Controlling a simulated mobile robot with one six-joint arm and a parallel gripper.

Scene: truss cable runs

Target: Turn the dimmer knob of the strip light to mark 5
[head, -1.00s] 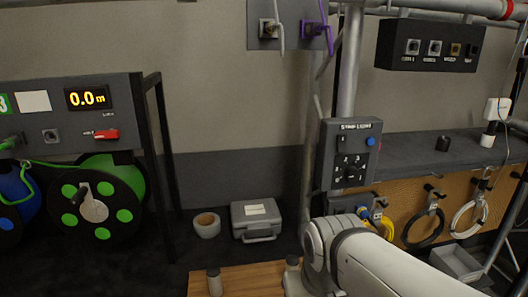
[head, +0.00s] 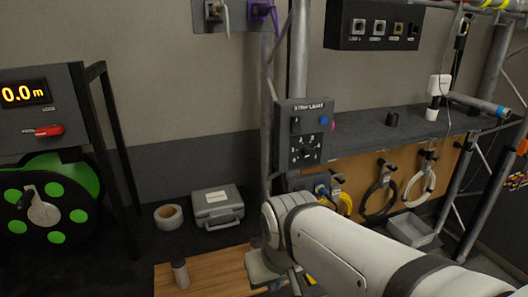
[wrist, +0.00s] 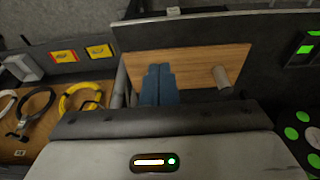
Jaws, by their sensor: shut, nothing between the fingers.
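The strip light control box (head: 287,136) is a dark panel on the upright pole in the middle of the head view. Its dimmer knob (head: 306,153) is a small dark dial with white marks around it; the pointer is too small to read. A blue button (head: 323,120) sits above right of it. My gripper shows in the wrist view as two blue fingers (wrist: 158,84) pressed together with nothing between them, over a wooden board (wrist: 195,62). The fingers are not clear in the head view, where my white arm lies below the box. The wrist view does not show the knob.
A grey case (head: 217,207) and a tape roll (head: 168,216) lie on the dark surface at left. A cylinder (head: 180,274) stands on the board. Coiled cables (head: 380,198) hang right of the box. A green reel (head: 75,190) stands far left. A socket box (head: 372,25) hangs above the shelf.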

